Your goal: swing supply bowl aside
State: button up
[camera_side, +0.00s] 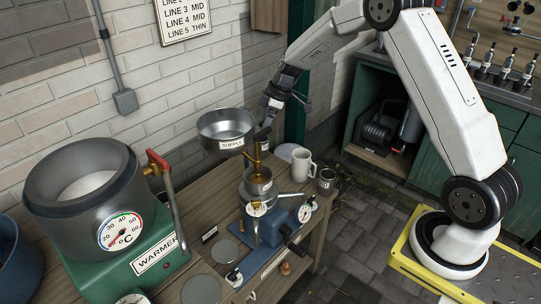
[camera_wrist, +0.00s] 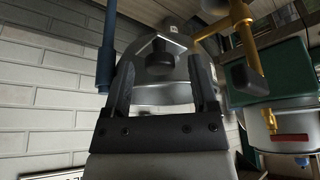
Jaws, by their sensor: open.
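The metal supply bowl (camera_side: 226,125), with a "SUPPLY" label, sits high on a brass arm (camera_side: 256,160) above the blue-based machine (camera_side: 270,225) on the bench. My gripper (camera_side: 266,128) hangs pointing down close to the bowl's right side. In the wrist view, my gripper's two dark fingers (camera_wrist: 161,75) are apart, with the bowl's shiny underside or wall (camera_wrist: 180,85) behind them. A dark knob (camera_wrist: 160,60) on the bowl shows between the fingers. I cannot tell whether a finger touches it. The brass arm also shows in the wrist view (camera_wrist: 246,50).
A green warmer (camera_side: 140,262) with a large grey pot (camera_side: 82,195) stands at the left. A white mug (camera_side: 300,165) and a small jar (camera_side: 326,181) stand behind the machine. A brick wall (camera_side: 60,100) runs close behind the bowl.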

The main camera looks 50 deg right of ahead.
grip_shut()
dwell(1.4)
